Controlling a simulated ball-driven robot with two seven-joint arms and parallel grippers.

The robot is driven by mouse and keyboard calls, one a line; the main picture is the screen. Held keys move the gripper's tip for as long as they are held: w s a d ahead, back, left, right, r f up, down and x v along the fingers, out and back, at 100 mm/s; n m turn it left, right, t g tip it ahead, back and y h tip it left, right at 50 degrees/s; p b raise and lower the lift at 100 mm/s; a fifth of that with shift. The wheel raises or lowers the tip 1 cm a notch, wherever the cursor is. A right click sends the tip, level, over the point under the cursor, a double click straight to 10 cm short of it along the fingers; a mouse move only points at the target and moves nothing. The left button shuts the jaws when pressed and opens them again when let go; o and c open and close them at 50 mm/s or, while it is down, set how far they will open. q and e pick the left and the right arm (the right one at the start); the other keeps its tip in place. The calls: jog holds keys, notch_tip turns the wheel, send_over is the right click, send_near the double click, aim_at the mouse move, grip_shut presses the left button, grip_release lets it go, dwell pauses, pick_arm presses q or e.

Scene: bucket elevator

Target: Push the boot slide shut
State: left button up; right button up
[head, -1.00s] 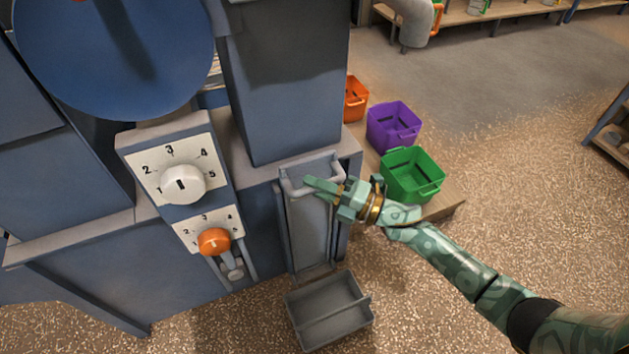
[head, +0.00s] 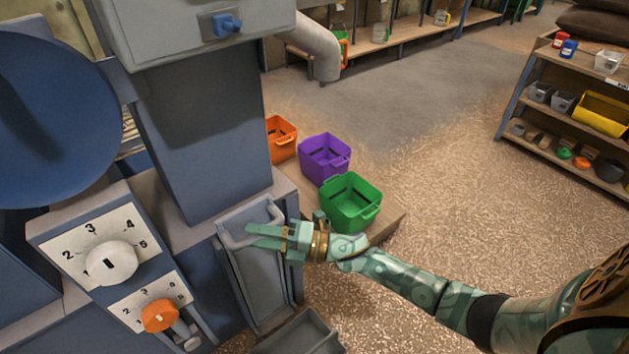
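The boot slide, a grey upright panel (head: 258,275) with a pale U-shaped handle (head: 236,243) at its top, is set in the front of the blue elevator housing (head: 205,285). How far the slide stands open is hard to tell. My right gripper (head: 256,236) reaches in from the right, its green fingers lying over the handle. The fingers look close together, and whether they touch or grip the bar is not clear. A grey tray (head: 300,336) lies on the floor below the slide, cut by the lower edge. My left gripper is out of view.
Orange (head: 281,138), purple (head: 325,158) and green (head: 350,203) bins stand on a low wooden platform right of the housing. A white dial (head: 111,263) and an orange knob (head: 160,316) are at left. Open floor lies right, before a shelf (head: 570,105).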

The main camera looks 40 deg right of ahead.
pick_arm(q)
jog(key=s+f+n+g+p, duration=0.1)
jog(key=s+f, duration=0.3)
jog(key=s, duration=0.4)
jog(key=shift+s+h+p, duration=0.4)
jog(key=shift+p, duration=0.2)
pick_arm(e)
jog(key=v, duration=1.5)
jog(key=shift+s+d, duration=0.25)
jog(key=shift+d, duration=0.05)
jog(key=shift+f, duration=0.15)
